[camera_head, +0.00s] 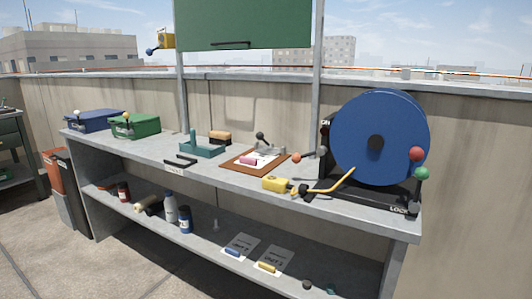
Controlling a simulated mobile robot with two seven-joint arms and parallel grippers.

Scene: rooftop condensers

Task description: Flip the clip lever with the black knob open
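A brown clipboard (232,167) lies on the bench top, with a white sheet and a pink block (248,161) on it. At its far edge is a grey metal clip (270,149). A short lever with a black knob (260,136) rises from the clip and leans up to the left. The clip's finer parts are too small to tell. Neither of my grippers is in view.
A large blue reel (382,135) with red, green and grey knobs stands right of the clipboard. A yellow-handled tool (277,184) lies in front. A teal stand (202,149) and a green box (135,126) are to the left. The grey bench (222,184) has a cluttered lower shelf.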

